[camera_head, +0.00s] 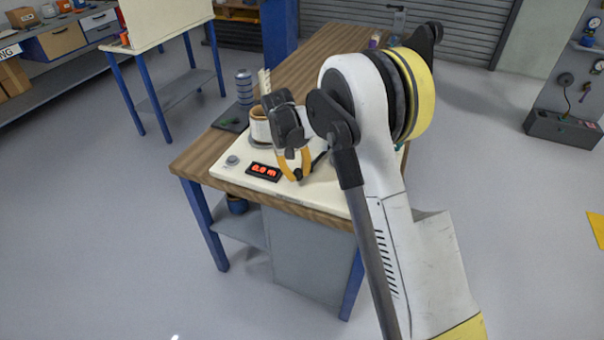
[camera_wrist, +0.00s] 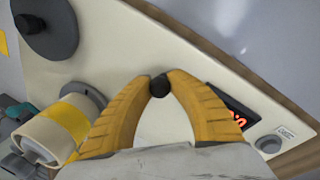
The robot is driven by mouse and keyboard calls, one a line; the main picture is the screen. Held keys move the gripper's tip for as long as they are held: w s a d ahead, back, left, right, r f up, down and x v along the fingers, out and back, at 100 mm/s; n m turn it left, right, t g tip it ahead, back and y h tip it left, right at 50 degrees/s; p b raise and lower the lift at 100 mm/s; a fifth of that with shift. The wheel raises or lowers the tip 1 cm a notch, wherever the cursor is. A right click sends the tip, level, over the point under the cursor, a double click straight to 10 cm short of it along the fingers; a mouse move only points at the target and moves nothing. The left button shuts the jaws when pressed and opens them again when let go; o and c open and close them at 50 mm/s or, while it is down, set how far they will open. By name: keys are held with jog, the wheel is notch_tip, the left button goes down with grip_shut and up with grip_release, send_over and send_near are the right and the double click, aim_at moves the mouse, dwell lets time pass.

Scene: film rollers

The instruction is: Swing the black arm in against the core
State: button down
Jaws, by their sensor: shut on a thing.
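My gripper (camera_wrist: 159,84) has its two yellow fingers closed on a small black round knob (camera_wrist: 159,86), which looks like the end of the black arm. In the head view my gripper (camera_head: 296,176) is low over the cream machine top, and a dark piece of the black arm (camera_head: 319,158) shows just right of the fingers. The rest of the arm is hidden. A pale roll with a yellow band (camera_wrist: 52,128), apparently the core, lies left of my fingers in the wrist view, apart from the knob. In the head view it (camera_head: 260,127) is partly behind my gripper.
The cream machine top (camera_head: 225,150) has a red-digit display (camera_head: 263,171) and a grey button (camera_head: 232,160). A black disc (camera_wrist: 46,28) stands on it in the wrist view. A spool stack (camera_head: 244,86) stands on the wooden bench (camera_head: 305,62) behind.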

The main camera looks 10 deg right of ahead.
jog(key=shift+w+a+m, duration=0.25)
jog(key=shift+w+m, duration=0.1)
jog(key=shift+m, duration=0.35)
jog(key=c, duration=1.2)
grip_release()
jog(key=shift+o, duration=0.2)
notch_tip(320, 180, up, 12)
jog(key=a, duration=0.2)
jog(key=shift+a, duration=0.15)
